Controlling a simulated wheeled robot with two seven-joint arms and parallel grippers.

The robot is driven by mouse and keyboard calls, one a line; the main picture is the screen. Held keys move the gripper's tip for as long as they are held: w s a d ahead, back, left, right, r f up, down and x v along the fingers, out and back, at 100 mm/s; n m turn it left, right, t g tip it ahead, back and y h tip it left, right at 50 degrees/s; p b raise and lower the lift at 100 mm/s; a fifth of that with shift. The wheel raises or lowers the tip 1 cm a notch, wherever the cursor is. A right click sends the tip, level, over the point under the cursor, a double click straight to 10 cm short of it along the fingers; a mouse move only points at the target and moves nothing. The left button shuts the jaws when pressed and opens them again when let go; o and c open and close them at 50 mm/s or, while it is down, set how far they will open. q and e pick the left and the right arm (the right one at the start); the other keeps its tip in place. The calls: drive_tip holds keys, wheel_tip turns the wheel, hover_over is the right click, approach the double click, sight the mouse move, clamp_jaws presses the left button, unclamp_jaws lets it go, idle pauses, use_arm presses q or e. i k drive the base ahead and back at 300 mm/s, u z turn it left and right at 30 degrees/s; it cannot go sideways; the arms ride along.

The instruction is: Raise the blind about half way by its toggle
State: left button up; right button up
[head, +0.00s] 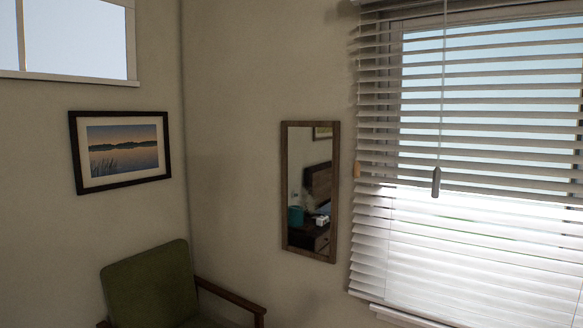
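A white slatted blind (480,150) covers the window at the right of the head view. Its slats run from the top edge down to near the sill, with daylight showing between them. A thin cord hangs in front of the slats and ends in a small grey toggle (436,182), about mid-height on the blind. Neither of my grippers shows in the head view.
A green armchair (150,285) with wooden arms stands in the corner, lower left of the window. A wood-framed mirror (334,190) hangs left of the blind. A framed lake picture (122,150) hangs on the left wall. The window sill (405,316) juts out below the blind.

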sight(356, 172)
drive_tip(key=u, duration=0.25)
drive_tip(key=i, duration=0.85)
drive_tip(key=z, duration=0.15)
